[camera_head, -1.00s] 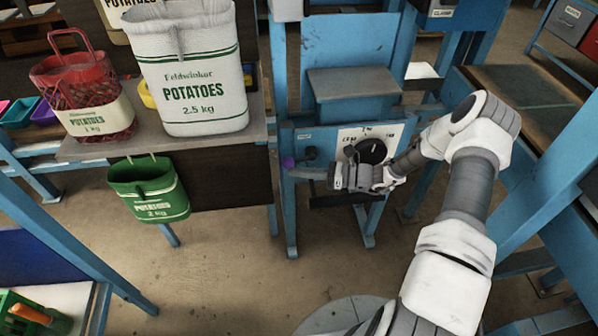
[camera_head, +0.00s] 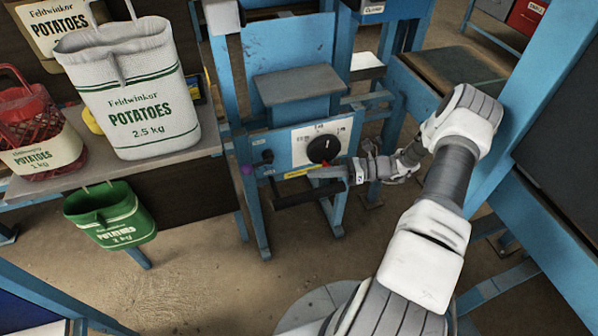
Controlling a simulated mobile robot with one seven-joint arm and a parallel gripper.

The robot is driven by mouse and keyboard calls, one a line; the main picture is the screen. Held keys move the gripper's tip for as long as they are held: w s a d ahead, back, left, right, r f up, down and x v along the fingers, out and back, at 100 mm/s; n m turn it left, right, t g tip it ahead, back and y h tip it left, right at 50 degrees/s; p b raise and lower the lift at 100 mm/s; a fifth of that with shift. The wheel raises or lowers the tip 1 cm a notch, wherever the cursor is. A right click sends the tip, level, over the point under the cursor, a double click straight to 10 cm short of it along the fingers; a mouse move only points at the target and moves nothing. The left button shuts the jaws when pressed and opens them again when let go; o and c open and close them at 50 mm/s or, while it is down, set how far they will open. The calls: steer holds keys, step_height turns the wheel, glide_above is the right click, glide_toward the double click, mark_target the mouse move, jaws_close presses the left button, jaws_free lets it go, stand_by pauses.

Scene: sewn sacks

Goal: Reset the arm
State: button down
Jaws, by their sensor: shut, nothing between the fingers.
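My arm comes in from the bottom right and bends back toward the blue machine (camera_head: 270,48). My gripper (camera_head: 318,173) points left, just below the black dial on the machine's white panel (camera_head: 305,140). The gripper is shut and holds nothing. It is small in view, and I cannot tell whether it touches the machine. A dark horizontal bar (camera_head: 300,197) is just below it.
A white 2.5 kg potato sack (camera_head: 140,95) and a red 1 kg net bag (camera_head: 35,135) stand on the shelf at left. A green sack (camera_head: 110,215) hangs below the shelf. A blue post (camera_head: 510,120) rises close to my arm at right.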

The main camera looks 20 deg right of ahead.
steer(key=shift+s+d, duration=0.2)
steer(key=shift+d, duration=0.3)
